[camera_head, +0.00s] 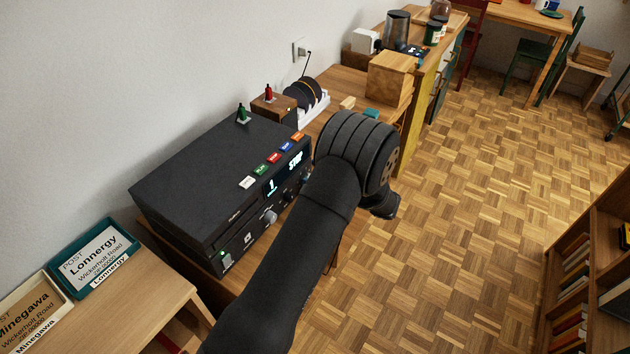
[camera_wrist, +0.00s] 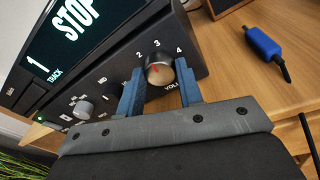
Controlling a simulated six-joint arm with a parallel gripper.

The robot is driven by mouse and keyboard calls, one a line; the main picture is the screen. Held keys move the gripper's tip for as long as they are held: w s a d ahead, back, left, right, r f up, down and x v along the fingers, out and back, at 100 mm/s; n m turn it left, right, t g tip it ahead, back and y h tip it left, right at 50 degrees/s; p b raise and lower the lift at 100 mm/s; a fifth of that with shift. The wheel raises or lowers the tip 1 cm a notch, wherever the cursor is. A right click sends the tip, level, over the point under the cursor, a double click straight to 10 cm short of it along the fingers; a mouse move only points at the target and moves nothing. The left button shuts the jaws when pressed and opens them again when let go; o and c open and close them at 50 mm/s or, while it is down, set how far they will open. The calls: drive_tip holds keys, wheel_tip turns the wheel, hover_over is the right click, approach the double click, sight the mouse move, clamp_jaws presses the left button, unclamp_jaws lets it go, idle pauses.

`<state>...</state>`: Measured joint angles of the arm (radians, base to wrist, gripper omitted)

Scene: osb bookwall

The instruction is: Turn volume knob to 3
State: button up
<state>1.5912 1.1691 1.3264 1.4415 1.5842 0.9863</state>
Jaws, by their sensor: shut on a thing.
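The black audio player (camera_head: 205,165) stands on a wooden sideboard, its display reading STOP and 1 TRACK. My gripper (camera_wrist: 160,70) is shut on the knob, one blue finger on each side. In the head view my arm hides the gripper and the knob.
Another knob (camera_wrist: 84,108) sits left of the volume knob. A blue object with a black tip (camera_wrist: 263,43) lies on the sideboard to the right. Small coloured tags (camera_head: 273,158) line the player's top front edge. The parquet floor (camera_head: 460,190) on the right is open.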

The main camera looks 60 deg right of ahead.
drive_tip(key=shift+f+m, duration=0.1)
drive_tip(key=shift+m, duration=1.4)
drive_tip(key=o, duration=1)
drive_tip(key=s, duration=0.5)
drive_tip(key=s+d, duration=0.1)
drive_tip(key=s, duration=0.5)
drive_tip(key=s+d, duration=0.1)
drive_tip(key=s, duration=0.5)
drive_tip(key=shift+s+r, duration=0.2)
drive_tip(key=shift+r, duration=0.1)
